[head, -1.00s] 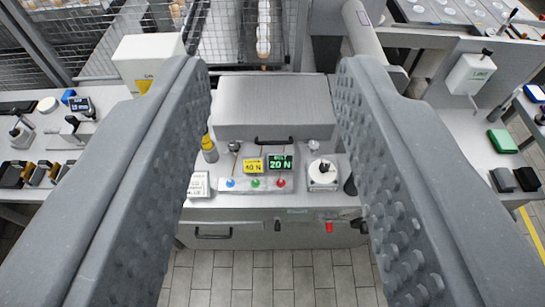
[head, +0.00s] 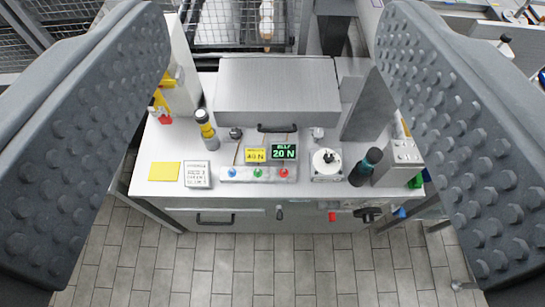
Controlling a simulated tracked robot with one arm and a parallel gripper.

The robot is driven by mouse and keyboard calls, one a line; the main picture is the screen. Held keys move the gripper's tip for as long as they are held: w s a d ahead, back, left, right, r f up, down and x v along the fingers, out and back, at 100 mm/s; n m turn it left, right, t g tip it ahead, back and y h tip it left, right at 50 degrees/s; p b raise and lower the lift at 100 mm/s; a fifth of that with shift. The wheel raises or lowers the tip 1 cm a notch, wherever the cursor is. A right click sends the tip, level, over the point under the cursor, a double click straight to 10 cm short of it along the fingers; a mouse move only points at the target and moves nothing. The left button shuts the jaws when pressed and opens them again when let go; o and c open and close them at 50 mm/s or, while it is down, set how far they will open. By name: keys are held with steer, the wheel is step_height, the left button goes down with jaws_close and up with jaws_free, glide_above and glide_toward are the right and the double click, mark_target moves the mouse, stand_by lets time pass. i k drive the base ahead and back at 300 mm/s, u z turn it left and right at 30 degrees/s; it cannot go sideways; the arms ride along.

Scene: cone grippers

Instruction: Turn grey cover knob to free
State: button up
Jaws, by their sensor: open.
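A grey metal cover (head: 278,85) with a black handle (head: 277,128) sits at the back middle of a grey bench. A small dark grey knob (head: 236,133) is at its front left corner and a lighter grey knob (head: 318,133) at its front right corner. I cannot tell which is the cover knob of the task, or how either is turned. My gripper (head: 273,35) is open wide and empty. Its two studded fingers frame the bench left and right, apart from both knobs.
In front of the cover stand a yellow display (head: 255,155), a green display (head: 284,151) and a button strip (head: 258,174). A yellow-banded cylinder (head: 207,130), a white dial (head: 326,163) and a dark bottle (head: 366,167) stand beside them. Tiled floor (head: 240,260) lies in front.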

mark_target(318, 134)
steer(key=u, duration=0.15)
steer(key=k, duration=0.4)
steer(key=z, duration=0.85)
steer(key=i, duration=1.4)
steer(key=u, duration=0.7)
